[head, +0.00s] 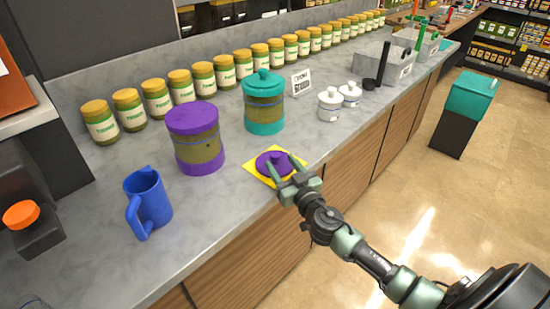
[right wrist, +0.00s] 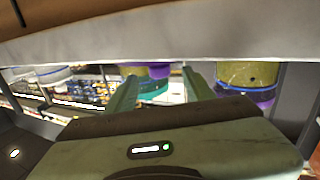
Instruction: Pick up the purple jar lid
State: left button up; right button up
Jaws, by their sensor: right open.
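The purple jar lid (head: 273,167), a flat disc with a knob on top, lies on a yellow square (head: 254,167) near the counter's front edge. My right gripper (head: 281,160) is open, its two fingers reaching over the lid from the front right with the knob about between their tips. I cannot tell whether they touch it. My left gripper is out of view.
A teal jar (head: 264,106) stands behind the lid. A blue pitcher (head: 149,204) is at left. White pots (head: 330,107) stand farther right. Yellow-capped jars (head: 206,80) line the back. Bare counter (head: 222,200) lies between the pitcher and the lid.

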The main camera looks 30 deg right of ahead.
jog(key=shift+w+d+m, duration=0.15)
jog(key=shift+d+m, duration=0.15)
jog(key=w, duration=0.2)
jog(key=w+p, duration=0.1)
jog(key=w, duration=0.3)
jog(key=shift+w+r+p, duration=0.2)
jog(key=shift+r+p, duration=0.05)
jog(key=shift+p, duration=0.15)
jog(key=shift+w+f, duration=0.1)
jog(key=shift+w, duration=0.45)
grip_shut()
